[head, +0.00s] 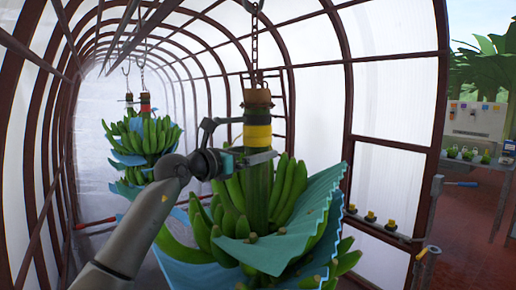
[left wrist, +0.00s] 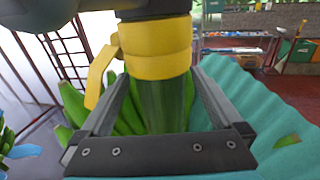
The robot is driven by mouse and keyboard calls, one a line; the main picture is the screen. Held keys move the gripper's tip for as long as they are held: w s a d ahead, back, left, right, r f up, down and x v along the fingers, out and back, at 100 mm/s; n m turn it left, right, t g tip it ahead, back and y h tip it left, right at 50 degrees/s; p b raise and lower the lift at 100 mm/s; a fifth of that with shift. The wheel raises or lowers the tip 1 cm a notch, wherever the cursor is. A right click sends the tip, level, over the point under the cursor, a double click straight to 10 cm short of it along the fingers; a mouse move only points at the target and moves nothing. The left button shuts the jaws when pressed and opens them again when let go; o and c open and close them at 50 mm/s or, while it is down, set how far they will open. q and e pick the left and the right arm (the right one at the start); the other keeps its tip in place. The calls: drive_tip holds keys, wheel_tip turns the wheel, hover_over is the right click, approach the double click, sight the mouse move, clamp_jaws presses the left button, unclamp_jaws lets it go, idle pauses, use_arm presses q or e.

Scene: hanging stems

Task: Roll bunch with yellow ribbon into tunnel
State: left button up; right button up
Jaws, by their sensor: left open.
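The banana bunch (head: 229,207) hangs upright by its stem from a chain, near the front of the arched tunnel (head: 349,98). A yellow ribbon (head: 257,136) is wrapped around its stem, between dark bands; it also shows in the left wrist view (left wrist: 157,48). Blue sheets lie among the fruit. My left gripper (head: 262,140) is at the stem by the ribbon. In the left wrist view its open fingers (left wrist: 162,92) stand either side of the green stem (left wrist: 163,105), just below the ribbon; contact is unclear. My right gripper is not in view.
Bunches hang farther in: one with a red ribbon (head: 145,103), one behind it with a pale ribbon (head: 129,98). Pale sheeting and dark ribs close both sides. A bench with goods (head: 470,157) stands outside at right. A red-ended bar (head: 95,223) is at left.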

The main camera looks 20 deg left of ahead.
use_arm(q)
drive_tip(key=shift+w+d, duration=0.35)
drive_tip(key=shift+w, duration=0.25)
clamp_jaws()
idle(0.6)
